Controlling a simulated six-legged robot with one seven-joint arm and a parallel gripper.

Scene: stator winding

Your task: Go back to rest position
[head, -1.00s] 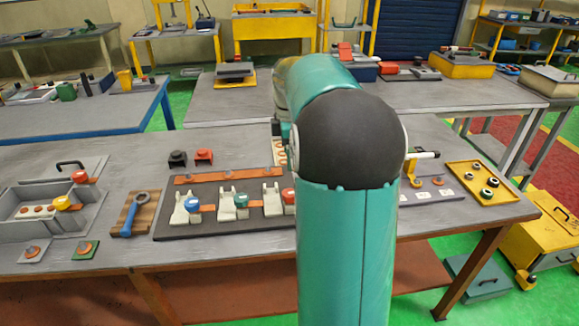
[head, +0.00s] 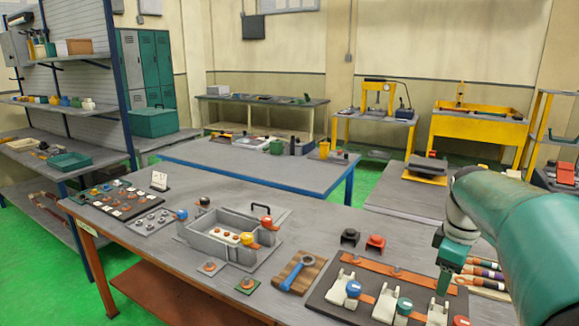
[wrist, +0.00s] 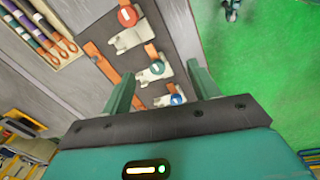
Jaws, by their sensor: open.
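My gripper (wrist: 161,72) is open in the wrist view, with its two green fingers apart and nothing between them. Beyond the fingers is the dark board (wrist: 178,40) with white clamps and red, green and blue knobs. In the head view my gripper (head: 443,283) points down at the right, over the back right part of the same dark board (head: 322,302). My arm covers the right edge of that view.
Striped rods (head: 485,272) lie beside my gripper. A blue-edged table (head: 240,172) stands behind. Green floor is clear at the left.

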